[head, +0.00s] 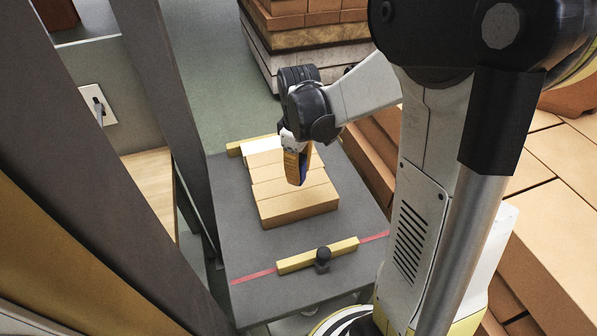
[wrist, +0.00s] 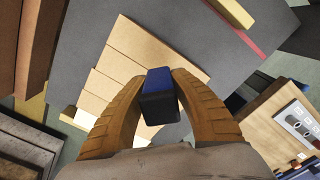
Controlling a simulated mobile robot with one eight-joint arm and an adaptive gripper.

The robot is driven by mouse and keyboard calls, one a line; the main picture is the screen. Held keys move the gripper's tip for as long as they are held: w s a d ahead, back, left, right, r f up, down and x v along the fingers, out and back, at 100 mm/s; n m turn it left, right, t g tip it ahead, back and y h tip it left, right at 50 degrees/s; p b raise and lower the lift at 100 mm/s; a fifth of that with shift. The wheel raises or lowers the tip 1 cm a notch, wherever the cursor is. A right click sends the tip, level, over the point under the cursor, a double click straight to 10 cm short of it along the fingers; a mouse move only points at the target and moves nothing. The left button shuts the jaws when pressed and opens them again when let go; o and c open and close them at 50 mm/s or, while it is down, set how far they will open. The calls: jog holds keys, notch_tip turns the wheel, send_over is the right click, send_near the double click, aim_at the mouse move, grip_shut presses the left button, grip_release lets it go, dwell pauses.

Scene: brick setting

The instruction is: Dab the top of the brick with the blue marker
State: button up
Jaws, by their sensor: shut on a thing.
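Several tan bricks (head: 296,205) lie side by side in a row on a grey table. They also show in the wrist view (wrist: 122,62), partly hidden behind my fingers. My gripper (head: 297,166) hangs over the row, pointing down at the bricks. In the wrist view, my gripper's two orange fingers (wrist: 160,85) are shut on the blue marker (wrist: 158,80), a short block with blue and near-black faces. The marker is mostly hidden by a finger in the head view. I cannot tell whether its tip touches a brick.
The grey table (head: 240,238) has a yellow bar (head: 300,258) with a black knob (head: 322,258) and a red line at its near end. Another yellow bar (head: 234,149) is at the far end. Dark posts stand left; brick stacks (head: 560,160) stand right.

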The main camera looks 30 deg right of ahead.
jog(key=shift+s+a+f+b, duration=0.1)
jog(key=shift+s+f+b, duration=0.1)
jog(key=shift+f+b, duration=2.05)
jog(key=shift+f, duration=0.7)
jog(key=shift+f+b, duration=0.5)
jog(key=shift+r, duration=0.2)
grip_shut()
jog(key=shift+r+p, duration=2.7)
jog(key=shift+r, duration=0.6)
